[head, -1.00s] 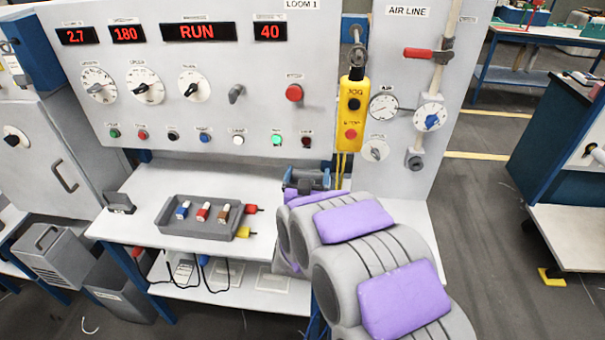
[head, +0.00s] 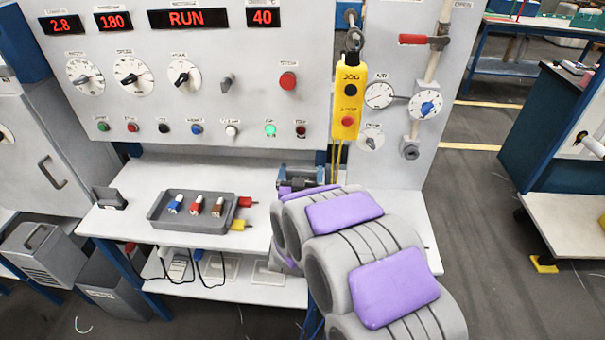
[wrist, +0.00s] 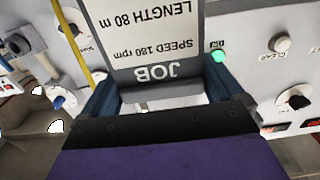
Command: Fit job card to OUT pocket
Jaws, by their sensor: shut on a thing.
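My gripper (wrist: 160,100) is shut on the white-and-grey job card (wrist: 155,40). In the wrist view the card sits between the two blue fingers and its print, "JOB", "SPEED 180 rpm" and "LENGTH 80 m", appears upside down. In the head view my gripper (head: 302,178) is in front of the lower panel, above the right part of the shelf; my arm hides much of it. The card cannot be made out there. No pocket marked OUT can be read in either view. A small dark holder (head: 110,198) stands at the shelf's left end, its label unreadable.
The loom panel (head: 240,100) stands behind the white shelf (head: 150,240). A grey tray (head: 160,222) holds blue, red and brown pieces; red and yellow plugs lie beside it. A yellow JOG pendant (head: 348,100) hangs just above my gripper.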

